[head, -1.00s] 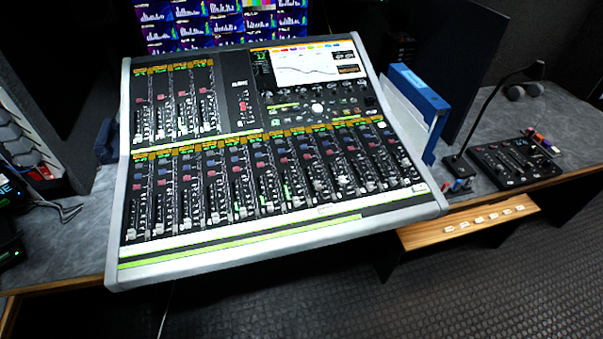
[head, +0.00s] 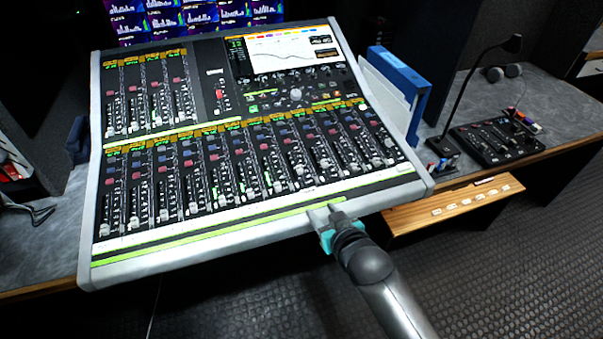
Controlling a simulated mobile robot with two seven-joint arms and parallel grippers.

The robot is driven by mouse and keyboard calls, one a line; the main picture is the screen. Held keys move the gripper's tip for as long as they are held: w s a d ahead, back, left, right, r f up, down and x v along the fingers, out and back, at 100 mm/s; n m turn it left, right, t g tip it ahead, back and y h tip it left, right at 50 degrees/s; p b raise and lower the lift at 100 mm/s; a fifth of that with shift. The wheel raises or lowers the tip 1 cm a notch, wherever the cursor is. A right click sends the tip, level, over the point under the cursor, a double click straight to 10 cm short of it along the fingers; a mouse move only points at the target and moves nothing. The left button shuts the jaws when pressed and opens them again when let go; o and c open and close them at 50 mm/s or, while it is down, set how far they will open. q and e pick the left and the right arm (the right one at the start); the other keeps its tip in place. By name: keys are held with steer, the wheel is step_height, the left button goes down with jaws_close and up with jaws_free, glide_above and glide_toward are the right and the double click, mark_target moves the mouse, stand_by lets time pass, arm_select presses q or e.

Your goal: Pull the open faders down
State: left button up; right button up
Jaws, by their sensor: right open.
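The mixing console (head: 230,235) lies tilted on the desk in the middle of the view. Its lower fader bank (head: 240,180) runs across the width, with pale caps mostly near the lower ends of the slots; some caps stand a little higher. A shorter upper bank (head: 150,105) sits at the upper left, its caps at differing heights. My right gripper (head: 325,212) is open at the console's front edge, below the lower bank and right of its middle. Its fingertips are small in the picture, and I cannot tell whether they touch the surface. My left gripper is not in view.
Blue and white binders (head: 398,88) stand just right of the console. A gooseneck microphone (head: 470,95) and a small black control panel (head: 497,143) are farther right. A wooden pull-out shelf (head: 450,205) sits below the desk edge. Lit monitors (head: 190,18) stand behind.

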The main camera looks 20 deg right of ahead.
steer(key=t, duration=0.1)
glide_toward(300, 168)
steer(key=b+x, duration=0.5)
steer(key=x, duration=0.3)
steer(key=shift+w+f, duration=0.1)
steer(key=shift+w, duration=0.15)
jaws_close()
stand_by(0.5)
stand_by(1.0)
